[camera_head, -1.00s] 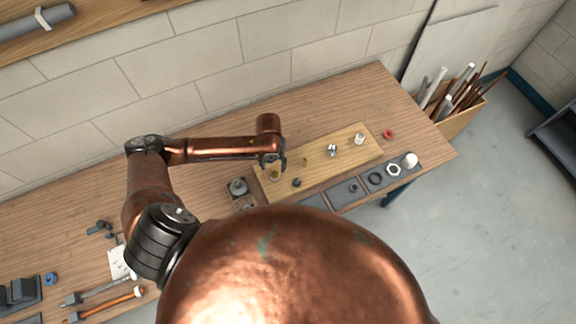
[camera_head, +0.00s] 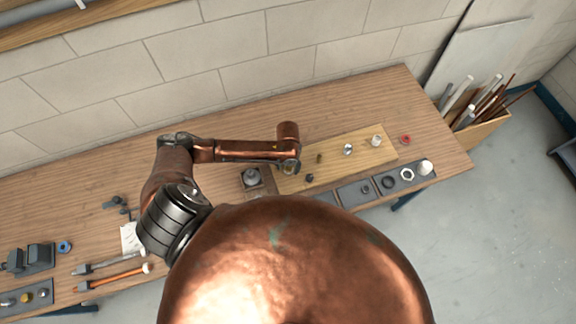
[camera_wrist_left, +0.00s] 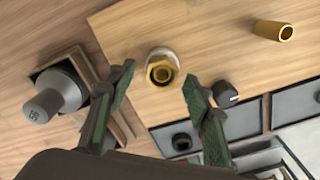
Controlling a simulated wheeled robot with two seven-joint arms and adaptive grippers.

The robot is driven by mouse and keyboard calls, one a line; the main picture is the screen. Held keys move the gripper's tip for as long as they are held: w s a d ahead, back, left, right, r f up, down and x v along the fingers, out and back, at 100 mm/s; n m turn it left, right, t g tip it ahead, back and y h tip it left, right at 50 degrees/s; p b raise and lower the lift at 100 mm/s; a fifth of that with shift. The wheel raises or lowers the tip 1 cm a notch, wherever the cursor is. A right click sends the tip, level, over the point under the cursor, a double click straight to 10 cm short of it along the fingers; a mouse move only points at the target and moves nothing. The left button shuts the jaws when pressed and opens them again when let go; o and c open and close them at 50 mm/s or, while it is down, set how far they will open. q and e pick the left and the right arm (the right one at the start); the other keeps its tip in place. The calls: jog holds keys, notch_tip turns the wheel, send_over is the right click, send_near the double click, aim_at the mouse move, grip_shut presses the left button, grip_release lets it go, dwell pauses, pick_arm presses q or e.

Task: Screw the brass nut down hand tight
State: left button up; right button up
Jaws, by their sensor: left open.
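The brass nut (camera_wrist_left: 161,72) sits on a pale round fitting on the wooden board (camera_wrist_left: 215,50), near the board's edge. In the left wrist view it lies between the tips of my left gripper (camera_wrist_left: 160,82), a little beyond them, with a visible gap on both sides. The gripper is open and empty. In the head view my left gripper (camera_head: 289,167) is over the left end of the board and largely covers the nut. My right gripper is not in view.
A brass tube (camera_wrist_left: 273,30) and a dark cap (camera_wrist_left: 225,94) stand near the nut. A grey cylinder marked with print (camera_wrist_left: 57,95) sits in a wooden holder left of the gripper. A grey tray with rings (camera_head: 388,183) lines the bench front. Copper and white pipes (camera_head: 487,100) stand in a box at right.

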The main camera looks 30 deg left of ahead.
pick_arm(q)
jog(key=shift+c, duration=0.5)
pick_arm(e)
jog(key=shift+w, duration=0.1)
pick_arm(q)
jog(key=c, duration=1.1)
jog(key=shift+a+r+m, duration=0.1)
jog(key=shift+a+m, duration=0.05)
jog(key=shift+m, duration=1.05)
jog(key=shift+c, duration=0.2)
jog(key=m, duration=0.3)
jog(key=o, duration=1.2)
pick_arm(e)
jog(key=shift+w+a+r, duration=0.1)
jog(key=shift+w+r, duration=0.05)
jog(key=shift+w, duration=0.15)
pick_arm(q)
jog(key=shift+o, duration=0.7)
jog(key=o, duration=0.7)
